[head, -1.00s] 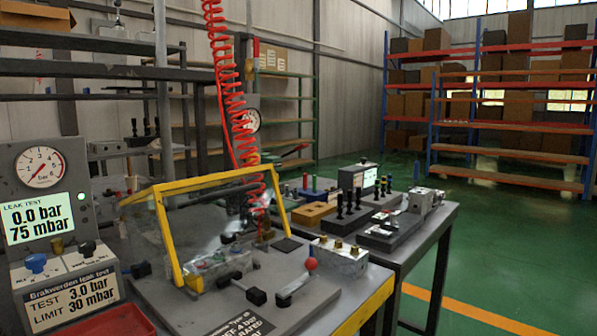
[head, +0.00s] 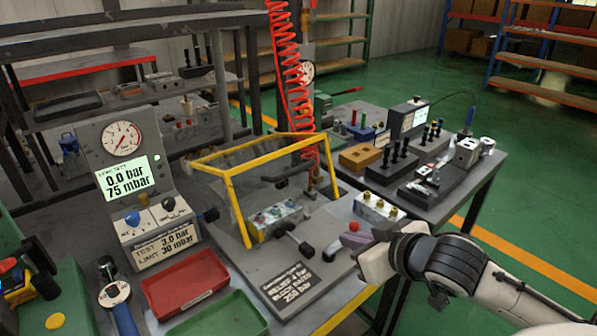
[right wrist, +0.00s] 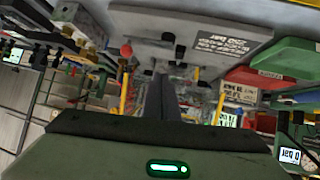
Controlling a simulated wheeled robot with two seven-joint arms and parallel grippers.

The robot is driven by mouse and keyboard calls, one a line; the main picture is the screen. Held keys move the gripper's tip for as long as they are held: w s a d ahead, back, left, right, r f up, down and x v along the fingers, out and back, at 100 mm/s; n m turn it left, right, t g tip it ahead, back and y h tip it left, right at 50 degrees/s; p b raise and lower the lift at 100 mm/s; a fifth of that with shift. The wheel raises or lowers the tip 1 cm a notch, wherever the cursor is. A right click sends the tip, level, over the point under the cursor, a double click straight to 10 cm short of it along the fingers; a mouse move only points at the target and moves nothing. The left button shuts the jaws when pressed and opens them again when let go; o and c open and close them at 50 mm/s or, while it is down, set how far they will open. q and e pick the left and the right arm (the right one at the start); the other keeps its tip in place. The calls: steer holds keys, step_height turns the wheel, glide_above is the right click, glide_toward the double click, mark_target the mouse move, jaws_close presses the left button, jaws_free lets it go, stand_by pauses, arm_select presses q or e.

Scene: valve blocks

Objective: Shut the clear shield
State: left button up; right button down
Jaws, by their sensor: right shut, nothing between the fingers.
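The clear shield (head: 229,193) has a yellow frame and stands raised and tilted over the grey test fixture in the head view. A metal valve block (head: 277,217) lies under it on the fixture plate. My right gripper (head: 352,242) comes in from the right and is shut and empty. It is to the right of the shield, apart from it, close to the red-knobbed lever (head: 354,227). In the right wrist view its dark fingers (right wrist: 160,98) lie together. My left gripper is out of view.
A pressure-gauge tester (head: 125,160) stands left of the fixture. Red (head: 186,284) and green (head: 215,325) trays lie in front. Another metal block (head: 380,207) sits behind my right gripper. A red coiled hose (head: 290,70) hangs behind the shield.

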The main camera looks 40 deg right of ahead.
steer(key=w+a+r+n+t+y, duration=0.1)
steer(key=w+r+t+y, duration=0.15)
steer(key=r, duration=0.65)
steer(key=w+a+r+t+y, duration=0.15)
steer(key=w+r, duration=0.25)
steer(key=r, duration=0.4)
steer(key=shift+t+h, duration=0.3)
steer(key=shift+h, duration=0.2)
steer(key=shift+x, duration=4.55)
steer(key=shift+a+f, duration=0.15)
steer(key=shift+f, duration=0.2)
steer(key=shift+s+f, duration=0.5)
steer(key=shift+f, duration=0.2)
steer(key=shift+s+f, duration=0.5)
steer(key=shift+f, duration=0.2)
